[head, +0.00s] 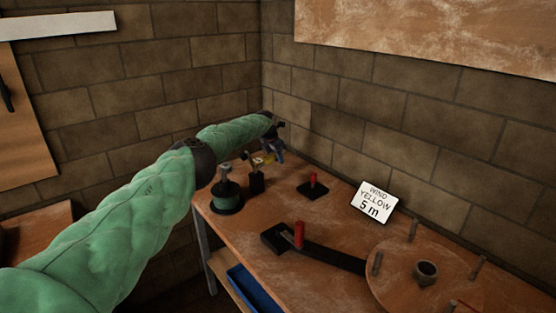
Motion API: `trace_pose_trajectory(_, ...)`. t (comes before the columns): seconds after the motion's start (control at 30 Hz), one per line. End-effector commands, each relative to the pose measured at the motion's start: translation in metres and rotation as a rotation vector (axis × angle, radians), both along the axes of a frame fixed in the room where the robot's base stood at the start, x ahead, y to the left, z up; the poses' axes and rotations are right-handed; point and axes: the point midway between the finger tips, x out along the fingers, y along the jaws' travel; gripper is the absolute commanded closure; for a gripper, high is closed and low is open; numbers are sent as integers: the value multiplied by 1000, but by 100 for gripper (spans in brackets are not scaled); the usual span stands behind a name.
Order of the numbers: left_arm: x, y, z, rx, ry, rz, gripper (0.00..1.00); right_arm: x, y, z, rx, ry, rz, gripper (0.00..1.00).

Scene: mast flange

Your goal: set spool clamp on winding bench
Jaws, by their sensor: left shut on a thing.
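My left gripper (277,154) is at the far end of the winding bench (255,220), above its surface near the wall corner. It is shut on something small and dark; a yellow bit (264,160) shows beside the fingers. The thing's shape is too small to tell, so I cannot say whether it is the spool clamp. A black spool with a green winding (227,200) stands upright at the bench's left edge. A small black block (257,181) stands just right of it, below the gripper. My right gripper is out of view.
A red handle on a black plate (313,188) stands farther right. Another red handle (299,235) stands nearer, by a dark crank arm. A round wooden disc (400,277) with several pegs lies at right. A sign (374,201) reads "WIND YELLOW 5 m". A blue tray (252,287) sits below.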

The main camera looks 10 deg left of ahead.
Motion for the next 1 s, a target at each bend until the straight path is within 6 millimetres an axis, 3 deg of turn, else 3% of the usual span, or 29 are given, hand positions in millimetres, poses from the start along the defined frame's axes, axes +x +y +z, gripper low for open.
trace_pose_trajectory(0.47,0,1,-1,4,3,0,100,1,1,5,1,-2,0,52)
trace_pose_trajectory(0.5,0,1,-1,4,3,0,70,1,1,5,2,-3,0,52)
trace_pose_trajectory(0.57,0,1,-1,3,4,0,59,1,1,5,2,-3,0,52)
trace_pose_trajectory(1.0,-1,2,4,2,3,0,56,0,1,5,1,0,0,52)
